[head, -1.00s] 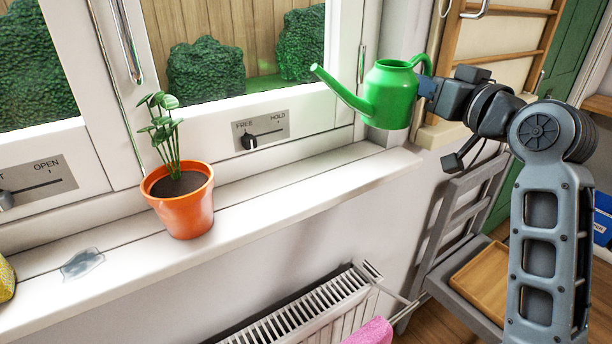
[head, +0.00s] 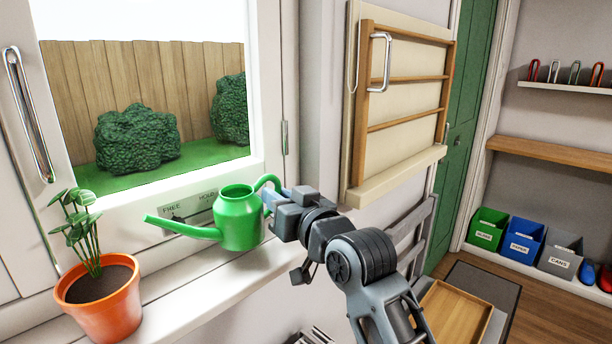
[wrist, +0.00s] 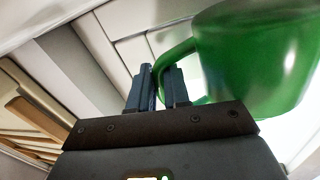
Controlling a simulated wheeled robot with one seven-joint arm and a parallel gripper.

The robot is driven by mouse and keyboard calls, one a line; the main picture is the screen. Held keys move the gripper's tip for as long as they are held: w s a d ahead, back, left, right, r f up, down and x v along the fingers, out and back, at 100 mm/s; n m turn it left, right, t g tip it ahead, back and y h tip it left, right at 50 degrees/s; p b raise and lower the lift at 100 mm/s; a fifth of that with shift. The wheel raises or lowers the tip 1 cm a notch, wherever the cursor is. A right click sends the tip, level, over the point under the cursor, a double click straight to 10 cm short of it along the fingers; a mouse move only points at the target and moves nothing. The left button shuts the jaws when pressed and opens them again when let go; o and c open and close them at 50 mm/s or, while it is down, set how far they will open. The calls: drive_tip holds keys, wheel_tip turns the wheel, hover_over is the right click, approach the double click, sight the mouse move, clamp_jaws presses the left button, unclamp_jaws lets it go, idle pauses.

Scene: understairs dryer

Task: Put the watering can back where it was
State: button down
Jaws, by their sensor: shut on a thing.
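The green watering can (head: 240,218) is in the head view, upright, with its spout pointing left over the white window sill (head: 205,290). My gripper (head: 267,199) is at the can's right side, shut on its handle. In the wrist view, the gripper's blue fingers (wrist: 158,88) close on the green handle (wrist: 178,54), and the can's body (wrist: 262,60) is to the right. The can appears held above the sill; the head view does not show clearly how large the gap is.
A potted plant (head: 100,300) stands on the sill at the left. A slider plate (head: 188,209) on the window frame is partly behind the can. A wooden rack (head: 405,85) hangs to the right. A wooden tray (head: 455,315) lies on a grey chair (head: 420,235). Labelled bins (head: 525,243) stand farther right.

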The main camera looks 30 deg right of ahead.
drive_tip(key=shift+d+f, duration=0.2)
drive_tip(key=shift+f, duration=1.45)
drive_tip(key=c, duration=1.1)
unclamp_jaws()
drive_tip(key=shift+f, duration=0.1)
drive_tip(key=shift+s+d+f+b, duration=0.1)
drive_tip(key=shift+s+d+b, duration=0.15)
drive_tip(key=shift+s, duration=1.05)
drive_tip(key=shift+s+d+f+b, duration=0.1)
drive_tip(key=shift+s+b, duration=0.2)
drive_tip(key=shift+s, duration=1.05)
drive_tip(key=shift+s+d+f+b, duration=0.1)
drive_tip(key=shift+s+d+b, duration=0.15)
drive_tip(key=shift+s, duration=1.05)
